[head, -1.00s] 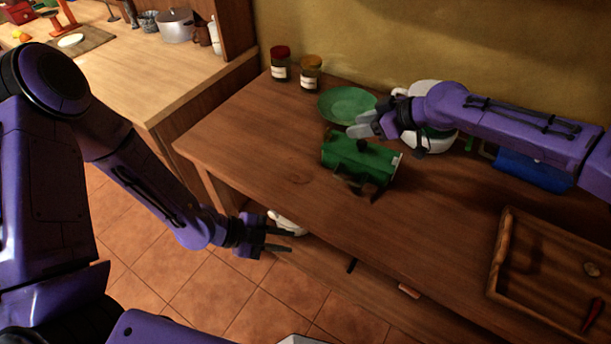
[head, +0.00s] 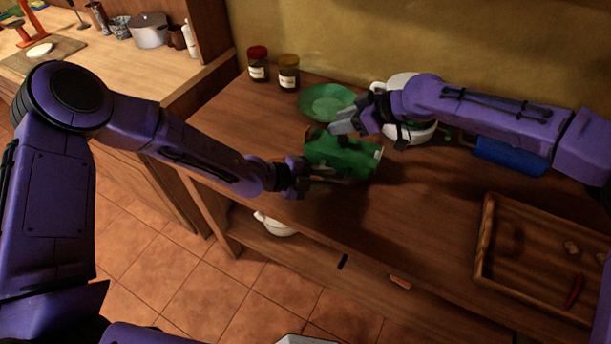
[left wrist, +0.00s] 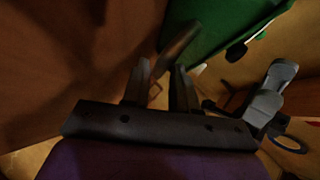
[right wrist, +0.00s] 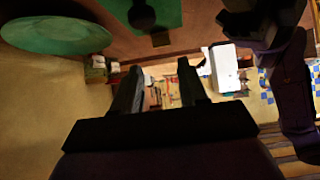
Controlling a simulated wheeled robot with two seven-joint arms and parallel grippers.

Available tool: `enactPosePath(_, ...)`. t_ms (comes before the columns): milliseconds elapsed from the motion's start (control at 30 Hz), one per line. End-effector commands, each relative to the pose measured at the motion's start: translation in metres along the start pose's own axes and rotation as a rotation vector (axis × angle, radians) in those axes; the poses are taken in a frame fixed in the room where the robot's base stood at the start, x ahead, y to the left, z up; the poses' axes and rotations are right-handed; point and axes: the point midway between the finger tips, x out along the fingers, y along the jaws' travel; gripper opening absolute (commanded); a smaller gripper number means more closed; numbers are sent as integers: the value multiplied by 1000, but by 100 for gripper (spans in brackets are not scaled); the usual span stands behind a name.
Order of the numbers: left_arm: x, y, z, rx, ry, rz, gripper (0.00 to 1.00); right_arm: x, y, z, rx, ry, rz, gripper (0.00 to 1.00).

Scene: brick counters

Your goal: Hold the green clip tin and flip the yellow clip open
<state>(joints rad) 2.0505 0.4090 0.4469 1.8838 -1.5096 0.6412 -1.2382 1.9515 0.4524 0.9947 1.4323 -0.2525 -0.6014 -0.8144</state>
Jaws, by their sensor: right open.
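The green clip tin (head: 341,152) lies on the wooden counter, its body also at the top of the left wrist view (left wrist: 225,22) and the right wrist view (right wrist: 182,12). Dark fittings show on it; I cannot pick out the yellow clip. My left gripper (head: 328,178) is at the tin's near side, low by the counter. In the left wrist view its fingers (left wrist: 160,75) are apart, with a brownish bar just beyond them; contact cannot be told. My right gripper (head: 338,124) is open and empty, just above the tin's far side.
A green plate (head: 327,97) and a white pot (head: 408,132) stand behind the tin, near my right arm. Two jars (head: 288,77) stand at the back left. A wooden tray (head: 490,235) lies at the right. The counter's front middle is clear.

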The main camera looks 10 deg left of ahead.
Motion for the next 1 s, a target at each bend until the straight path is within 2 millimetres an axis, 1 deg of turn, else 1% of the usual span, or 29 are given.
enactPosePath(33, 5, 1, 0, 0, 1, 2, 27, 0, 0, 0, 0, 0, 0, 43)
enactPosePath(133, 10, 0, 0, -1, 0, 1, 27, 0, 0, 0, 0, 0, 0, 43)
enactPosePath(367, 11, 0, 0, -1, 0, 0, 27, 0, 0, 0, 0, 0, 0, 43)
enactPosePath(433, 11, 0, 0, -1, 0, 1, 8, 0, 0, 0, 0, 0, 0, 43)
enactPosePath(467, 11, 0, 0, -1, 0, 0, 0, 0, 0, 0, 0, 0, 0, 43)
enactPosePath(533, 11, 0, 0, -1, 0, 0, 0, 0, 0, 0, 0, 0, 0, 43)
enactPosePath(567, 11, 0, 0, -1, 0, 0, 0, 0, 0, 0, 0, 0, 0, 39)
enactPosePath(600, 11, 0, 0, -1, 0, 0, 0, 0, 0, -1, -1, 0, -1, 26)
enactPosePath(667, 11, 0, 0, -1, 0, 0, 0, 4, -5, -3, -10, -4, -8, 7)
enactPosePath(700, 11, 0, 0, -1, 0, 0, 0, 10, -11, -6, -23, -11, -18, 0)
enactPosePath(767, 11, 0, 0, -1, 0, 0, 0, 25, -19, -16, -61, -30, -26, 0)
enactPosePath(800, 11, 0, 0, -1, 0, 0, 0, 36, -19, -26, -94, -51, -23, 0)
enactPosePath(900, 11, 0, 0, -1, 0, 0, 0, 59, -19, -51, -158, -153, -32, 0)
enactPosePath(1000, 11, 0, 0, -1, 0, 0, 0, 66, -16, -70, -164, -276, -33, 0)
